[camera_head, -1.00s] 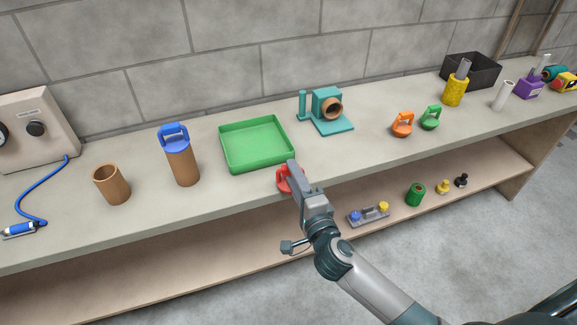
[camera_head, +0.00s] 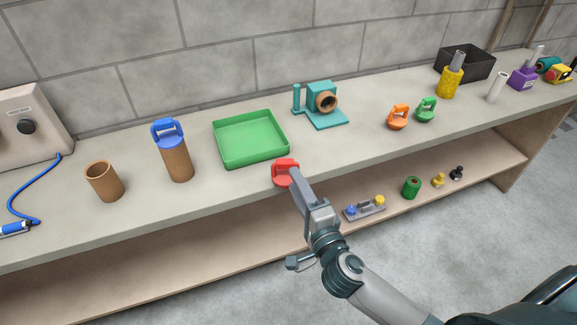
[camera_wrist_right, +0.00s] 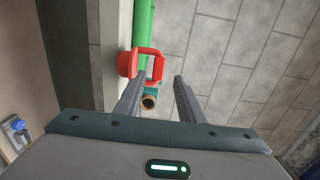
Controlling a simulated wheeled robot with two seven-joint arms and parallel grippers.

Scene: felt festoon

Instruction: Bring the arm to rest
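My right gripper (camera_head: 296,177) is at the front edge of the bench, with its arm coming in from the lower right. In the right wrist view its two fingers (camera_wrist_right: 160,84) are apart, with nothing held between them. A red cap with a loop handle (camera_head: 285,170) stands on the bench edge just beyond the fingertips, partly hidden by the gripper. In the wrist view the red cap (camera_wrist_right: 127,64) is ahead of the left finger's tip; I cannot tell whether they touch. My left gripper is not in view.
A green tray (camera_head: 250,162) lies behind the red cap. A blue-capped brown cylinder (camera_head: 179,163) and brown cup (camera_head: 104,182) stand left. A teal fixture (camera_head: 326,108) and orange (camera_head: 398,118) and green caps (camera_head: 425,110) stand right. A lower shelf (camera_head: 240,245) holds small parts.

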